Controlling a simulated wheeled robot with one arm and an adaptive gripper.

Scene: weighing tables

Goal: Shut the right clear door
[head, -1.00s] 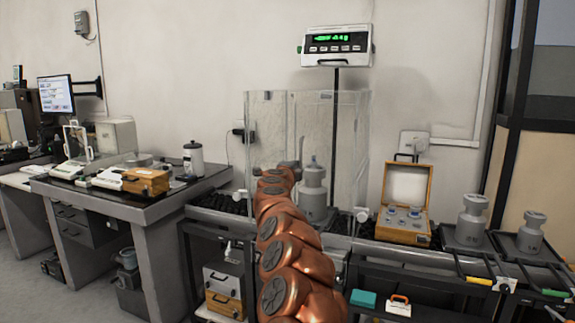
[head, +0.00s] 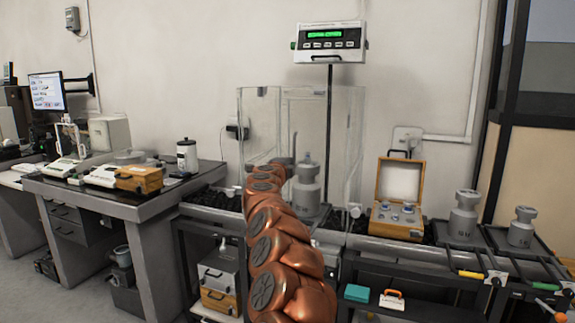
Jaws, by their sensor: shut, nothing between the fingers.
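A clear-walled enclosure stands on the middle bench around a grey metal weight (head: 307,192). Its left clear panel (head: 259,115) stands at the left. The right clear door (head: 354,135) appears as a thin pane on the right side, with a small white knob (head: 355,211) low beside it. I cannot tell how far this door stands open. My copper arm reaches up to the enclosure's front, and my gripper (head: 293,147) is small, dark and shut, left of the grey weight's top. It is apart from the right door in the picture. My arm hides part of the enclosure's lower front.
A display (head: 331,43) on a post stands behind the enclosure. An open wooden weight case (head: 398,198) is to the right, then two large grey weights (head: 464,213) (head: 522,227). A dark-topped table (head: 100,202) with instruments is at the left. Open floor lies at lower left.

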